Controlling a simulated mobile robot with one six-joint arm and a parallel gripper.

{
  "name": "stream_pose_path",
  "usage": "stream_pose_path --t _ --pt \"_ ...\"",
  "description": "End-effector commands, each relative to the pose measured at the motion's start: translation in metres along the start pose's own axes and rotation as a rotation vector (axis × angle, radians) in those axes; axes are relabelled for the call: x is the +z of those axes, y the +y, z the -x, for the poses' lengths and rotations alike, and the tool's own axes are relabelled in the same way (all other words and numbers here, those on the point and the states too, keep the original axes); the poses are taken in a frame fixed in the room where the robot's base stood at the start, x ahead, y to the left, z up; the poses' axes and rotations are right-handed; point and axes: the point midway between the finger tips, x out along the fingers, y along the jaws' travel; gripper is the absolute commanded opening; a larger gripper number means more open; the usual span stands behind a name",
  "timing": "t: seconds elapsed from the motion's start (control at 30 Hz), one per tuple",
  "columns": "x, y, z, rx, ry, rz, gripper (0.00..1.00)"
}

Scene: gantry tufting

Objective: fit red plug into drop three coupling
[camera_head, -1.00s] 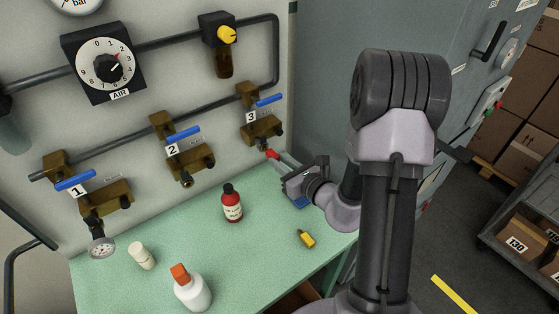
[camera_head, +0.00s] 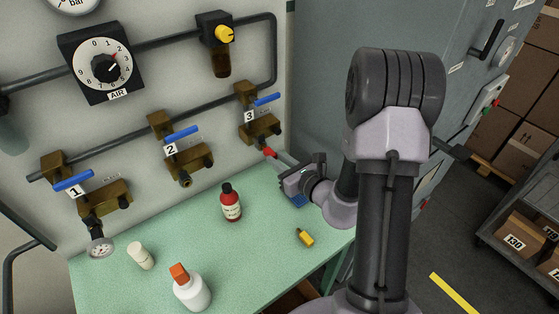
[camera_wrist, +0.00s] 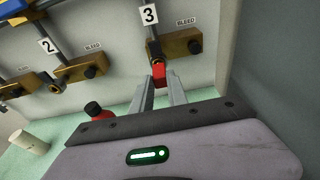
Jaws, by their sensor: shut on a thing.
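My gripper (camera_wrist: 160,92) is shut on the red plug (camera_wrist: 159,74), held between the two fingertips in the wrist view. In the head view the red plug (camera_head: 268,153) shows as a small red tip at the end of my fingers. The drop three coupling (camera_wrist: 156,61) is a dark fitting below the brass block marked 3 (camera_head: 262,129). The plug is right at the coupling's lower end, overlapping it in the wrist view. I cannot tell whether it touches or has entered. The fingers hide the plug's lower part.
Drops 1 (camera_head: 104,198) and 2 (camera_head: 190,163) have blue levers to the left. The green bench (camera_head: 200,250) holds a red bottle (camera_head: 230,203), an orange-capped white bottle (camera_head: 190,289), a white container (camera_head: 140,256) and a small yellow item (camera_head: 305,238). A grey cabinet (camera_head: 345,40) stands right.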

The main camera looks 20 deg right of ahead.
Motion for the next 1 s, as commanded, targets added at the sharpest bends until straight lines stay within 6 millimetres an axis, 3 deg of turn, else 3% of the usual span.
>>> stream_pose_path --t 1.0 --pt "0.003 0.000 -0.013 0.001 -0.002 0.001 0.00"
